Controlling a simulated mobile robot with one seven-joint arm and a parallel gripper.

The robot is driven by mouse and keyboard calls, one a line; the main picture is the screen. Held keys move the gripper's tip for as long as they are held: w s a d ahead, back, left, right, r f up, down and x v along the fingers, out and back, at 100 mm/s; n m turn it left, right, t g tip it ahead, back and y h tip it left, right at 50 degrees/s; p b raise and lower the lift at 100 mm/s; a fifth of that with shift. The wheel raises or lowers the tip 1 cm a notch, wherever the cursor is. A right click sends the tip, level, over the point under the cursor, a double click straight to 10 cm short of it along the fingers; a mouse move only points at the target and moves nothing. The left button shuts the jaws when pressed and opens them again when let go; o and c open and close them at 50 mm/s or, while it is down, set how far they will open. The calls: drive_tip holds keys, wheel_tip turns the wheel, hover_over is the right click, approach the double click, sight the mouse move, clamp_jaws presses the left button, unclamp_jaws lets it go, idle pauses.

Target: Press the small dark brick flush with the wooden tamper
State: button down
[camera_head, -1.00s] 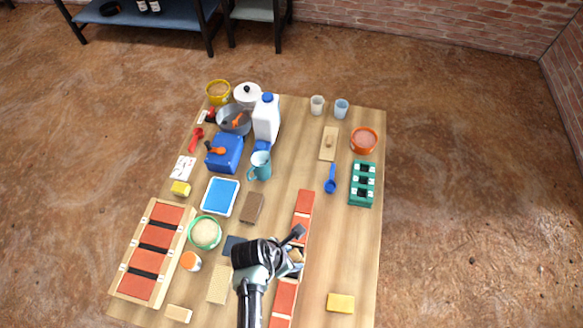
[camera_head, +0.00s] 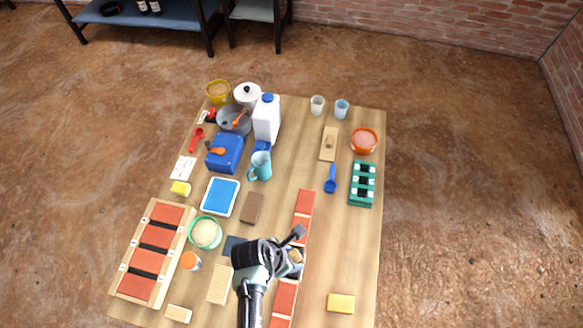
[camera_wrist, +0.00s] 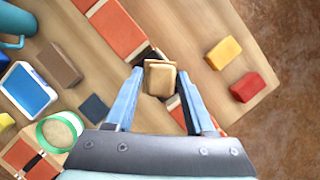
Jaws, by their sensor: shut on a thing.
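My gripper (camera_wrist: 160,100) is shut on the wooden tamper (camera_wrist: 160,77), a pale tan block between its two blue-grey fingers. The tamper is over the row of red bricks (camera_wrist: 113,28), at a break in the row. Dark surfaces show beside the tamper there (camera_wrist: 147,53); they may be the small dark brick, which is mostly hidden. I cannot tell whether the tamper touches it. In the head view my gripper (camera_head: 297,260) is over the same part of the red row (camera_head: 304,203), and the arm hides much of the spot.
A brown block (camera_head: 252,208), a dark flat square (camera_head: 233,246) and a blue tray (camera_head: 221,196) lie left of the row. A teal jug (camera_head: 260,166) stands farther back. A yellow block (camera_head: 341,303) lies at right. A red block (camera_wrist: 247,87) shows beside it. The table between is clear.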

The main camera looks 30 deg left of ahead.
drive_tip(key=shift+r+p, duration=3.5)
drive_tip(key=shift+p, duration=0.4)
